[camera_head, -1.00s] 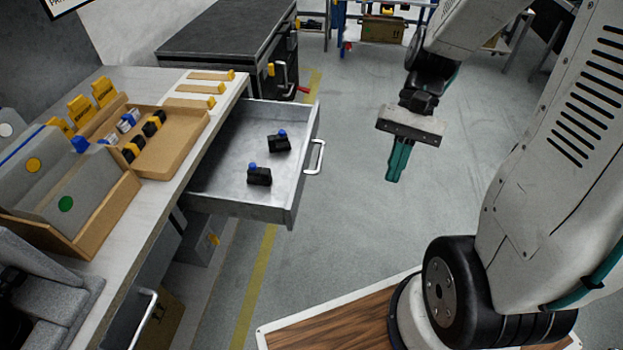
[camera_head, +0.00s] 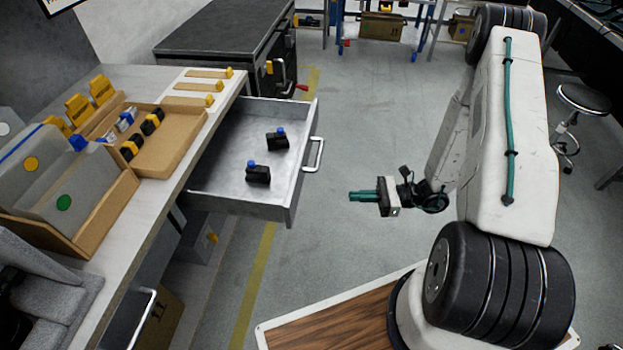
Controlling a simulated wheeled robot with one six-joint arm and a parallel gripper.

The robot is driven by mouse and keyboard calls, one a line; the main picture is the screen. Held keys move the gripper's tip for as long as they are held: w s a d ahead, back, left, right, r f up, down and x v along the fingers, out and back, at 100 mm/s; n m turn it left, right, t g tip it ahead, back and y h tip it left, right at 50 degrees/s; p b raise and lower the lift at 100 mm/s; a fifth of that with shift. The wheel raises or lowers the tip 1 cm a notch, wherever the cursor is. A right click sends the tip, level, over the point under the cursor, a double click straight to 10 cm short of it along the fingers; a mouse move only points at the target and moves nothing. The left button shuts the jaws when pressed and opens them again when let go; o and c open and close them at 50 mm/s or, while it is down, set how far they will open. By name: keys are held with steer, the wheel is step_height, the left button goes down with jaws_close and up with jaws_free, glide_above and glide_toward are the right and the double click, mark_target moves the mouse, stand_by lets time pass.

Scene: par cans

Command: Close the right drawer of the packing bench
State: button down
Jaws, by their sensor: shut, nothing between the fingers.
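The packing bench (camera_head: 205,145) stands at the left. One drawer (camera_head: 275,205) is pulled well out of it, toward the middle of the picture. The drawer has a metal bar handle (camera_head: 315,155) on its front. Two small black items with blue tops (camera_head: 258,174) (camera_head: 278,140) stand inside it. A second bar handle (camera_head: 143,318) shows lower on the bench, near the bottom left. My gripper (camera_head: 352,196) is shut and empty, with teal fingers pointing left. It is in free space right of the drawer front, apart from the handle.
A wooden tray (camera_head: 185,150) with small parts and a bin with grey panels (camera_head: 75,195) are on the bench top. A dark-topped cabinet (camera_head: 225,35) stands behind. A stool (camera_head: 580,100) is at the right. The floor between drawer and gripper is clear.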

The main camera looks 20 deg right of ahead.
steer(key=w+d+m+t+h, duration=0.1)
steer(key=w+d+t, duration=0.1)
steer(key=w, duration=0.1)
glide_toward(301, 177)
steer(key=shift+t, duration=0.3)
steer(key=x, duration=0.6)
steer(key=shift+s+f, duration=0.15)
steer(key=shift+f, duration=0.25)
steer(key=shift+w+a, duration=0.25)
steer(key=shift+a, duration=0.2)
